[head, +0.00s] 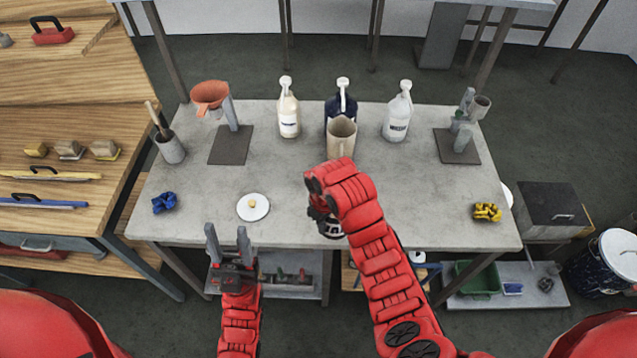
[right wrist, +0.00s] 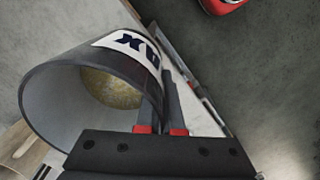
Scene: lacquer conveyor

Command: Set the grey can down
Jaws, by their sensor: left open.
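The grey can (right wrist: 75,95) shows large in the right wrist view, its open mouth toward the camera. It has a white label with dark letters and something yellowish at its bottom. My right gripper (right wrist: 163,100) has its two fingers close together at the can's wall and looks shut on it. In the head view the can (head: 331,229) is mostly hidden under my right gripper (head: 322,205), by the table's front middle. Whether its base touches the table is hidden. My left gripper (head: 229,238) is open and empty at the table's front edge, left of the can.
The grey table (head: 300,185) has free room around the middle. A white dish (head: 253,207), blue cloth (head: 164,203) and yellow cloth (head: 487,212) lie toward its front.

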